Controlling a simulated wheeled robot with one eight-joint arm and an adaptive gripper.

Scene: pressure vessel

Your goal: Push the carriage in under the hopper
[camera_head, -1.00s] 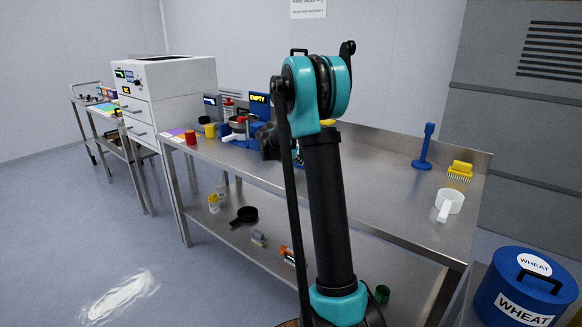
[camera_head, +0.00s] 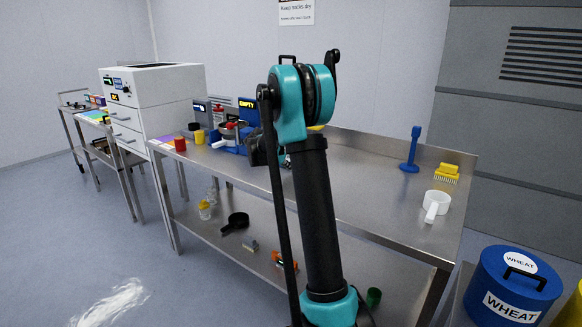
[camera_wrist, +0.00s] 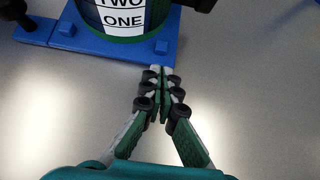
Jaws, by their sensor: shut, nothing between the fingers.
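In the wrist view, a round vessel (camera_wrist: 125,8) with a white label reading "TWO" and "ONE" stands on a flat blue base plate (camera_wrist: 115,44). My gripper (camera_wrist: 159,72) is shut and empty, its fingertips at the near right edge of that plate; I cannot tell whether they touch it. In the head view, a blue device (camera_head: 228,146) with a grey pot, a red part and a white handle stands on the bench beside a blue "EMPTY" panel (camera_head: 248,104). My arm hides the fingers and part of this area. I cannot tell the carriage and hopper apart for certain.
Red (camera_head: 180,144) and yellow (camera_head: 199,136) containers stand left of the device. A blue upright tool (camera_head: 411,152), yellow brush (camera_head: 446,171) and white scoop (camera_head: 437,202) are at the bench's right. A white cabinet (camera_head: 170,92) stands left; a wheat bin (camera_head: 515,285) stands lower right.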

